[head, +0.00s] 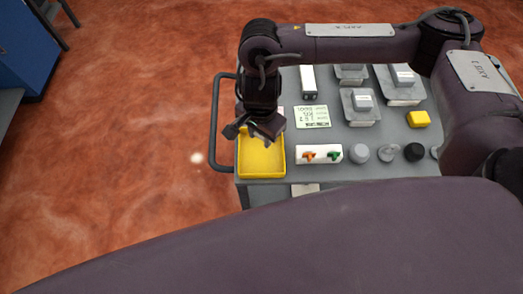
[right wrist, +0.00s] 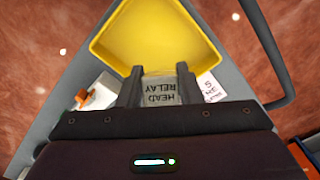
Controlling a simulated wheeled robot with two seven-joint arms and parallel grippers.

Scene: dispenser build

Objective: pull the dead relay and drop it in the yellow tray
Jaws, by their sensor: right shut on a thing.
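The yellow tray (head: 262,160) sits at the left front corner of the grey cart top. It also shows in the right wrist view (right wrist: 155,35), and its visible floor is bare. My right gripper (head: 258,127) is over the tray's far part, pointing down. In the right wrist view my right gripper (right wrist: 160,76) is shut on a pale block, the relay (right wrist: 160,91), with an upside-down label that seems to read "HEAD RELAY". In the head view the relay is hidden by the gripper. My left gripper is not in view.
The grey cart (head: 340,138) has a side handle (head: 215,125) left of the tray. A labelled panel (head: 312,117), a white block with orange and green parts (head: 320,154), several round knobs, grey mounted blocks (head: 361,106) and a yellow block (head: 418,119) stand to the right.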

